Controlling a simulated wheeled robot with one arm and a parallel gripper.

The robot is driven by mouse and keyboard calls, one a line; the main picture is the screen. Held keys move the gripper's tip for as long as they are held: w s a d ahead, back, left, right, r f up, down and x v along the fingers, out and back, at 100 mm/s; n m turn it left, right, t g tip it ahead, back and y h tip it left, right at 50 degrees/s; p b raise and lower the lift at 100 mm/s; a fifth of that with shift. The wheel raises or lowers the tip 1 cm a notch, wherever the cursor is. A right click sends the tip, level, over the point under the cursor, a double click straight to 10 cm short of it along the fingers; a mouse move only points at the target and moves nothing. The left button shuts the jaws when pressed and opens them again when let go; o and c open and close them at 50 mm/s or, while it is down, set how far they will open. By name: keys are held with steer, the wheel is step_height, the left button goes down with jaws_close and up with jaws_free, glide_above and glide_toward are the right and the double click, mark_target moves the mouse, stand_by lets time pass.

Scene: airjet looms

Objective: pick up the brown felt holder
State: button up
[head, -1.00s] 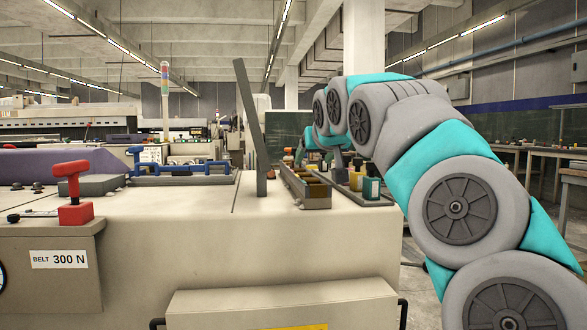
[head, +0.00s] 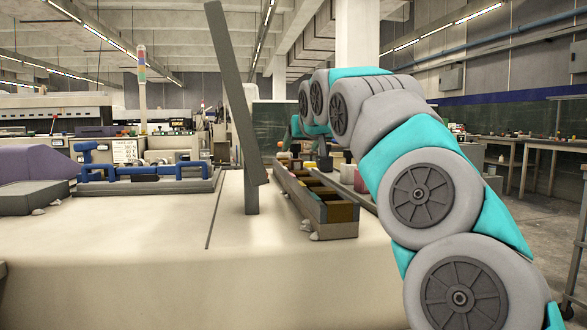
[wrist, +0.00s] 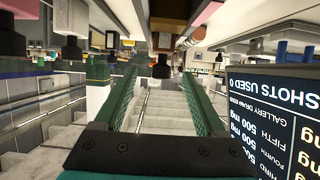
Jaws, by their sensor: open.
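I cannot clearly pick out the brown felt holder. A long grey compartment box (head: 322,222) on the cream machine top has brown compartments, but I cannot tell whether the holder is among them. In the head view my arm reaches away to the far side of the box, and the gripper's fingers cannot be made out there.
A leaning grey post (head: 236,110) stands left of the box. A blue fixture (head: 140,172) sits further left on the machine top (head: 120,240). In the wrist view, dark blocks hang overhead and a dark text panel (wrist: 272,125) is at right. Open floor lies right of the machine.

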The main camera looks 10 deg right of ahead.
mark_target(296, 151)
steer(key=shift+p+x, duration=0.4)
steer(key=shift+x, duration=2.8)
steer(key=shift+a, duration=0.15)
jaws_close()
